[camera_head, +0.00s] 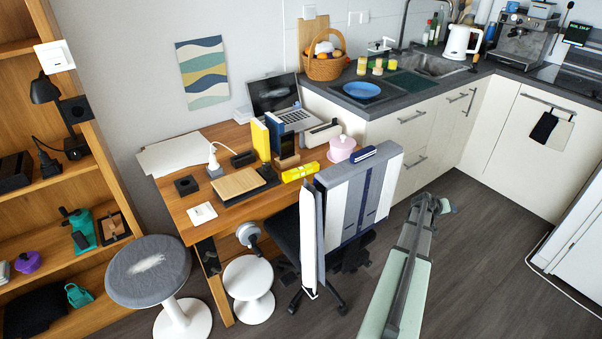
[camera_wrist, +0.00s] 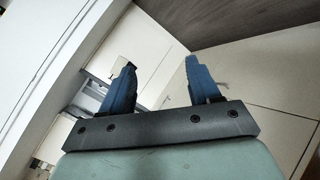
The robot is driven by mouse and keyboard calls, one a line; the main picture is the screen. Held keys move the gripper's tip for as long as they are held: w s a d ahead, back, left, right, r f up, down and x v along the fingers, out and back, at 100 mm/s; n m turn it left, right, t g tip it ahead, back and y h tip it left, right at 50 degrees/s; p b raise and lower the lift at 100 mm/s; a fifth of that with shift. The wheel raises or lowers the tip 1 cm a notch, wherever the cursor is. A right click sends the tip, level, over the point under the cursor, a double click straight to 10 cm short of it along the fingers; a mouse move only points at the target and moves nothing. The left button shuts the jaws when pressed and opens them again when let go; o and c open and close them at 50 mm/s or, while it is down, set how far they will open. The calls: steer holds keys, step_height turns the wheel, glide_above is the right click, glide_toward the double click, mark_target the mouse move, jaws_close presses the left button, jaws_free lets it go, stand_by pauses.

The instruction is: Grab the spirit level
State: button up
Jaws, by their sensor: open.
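A yellow bar-shaped object (camera_head: 298,172), which looks like the spirit level, lies on the wooden desk (camera_head: 222,196) near its front edge, in the middle of the head view. It does not show clearly in the wrist view. My gripper (camera_wrist: 160,62) shows in the wrist view with its two blue fingers apart and nothing between them.
Stools (camera_head: 148,272) stand in front. Floor at right is clear.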

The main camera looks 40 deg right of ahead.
steer(key=w+d+r+n+t+h, duration=0.1)
steer(key=w+d+r, duration=0.25)
steer(key=r, duration=0.35)
steer(key=w+d+r+n+t+h, duration=0.1)
steer(key=w+d+r+t, duration=0.1)
steer(key=w+r, duration=0.35)
steer(key=w+d+r+n+t+h, duration=0.1)
steer(key=w+d+r+h, duration=0.1)
steer(key=r, duration=0.7)
steer(key=w+a+r+m+t+y, duration=0.1)
steer(key=w+a+r+m+t, duration=0.3)
steer(key=w+r, duration=0.85)
steer(key=m+g+y, duration=0.7)
steer(key=m+y, duration=0.2)
glide_toward(304, 167)
steer(key=x, duration=1)
steer(key=shift+a+f, duration=0.1)
steer(key=shift+c, duration=0.3)
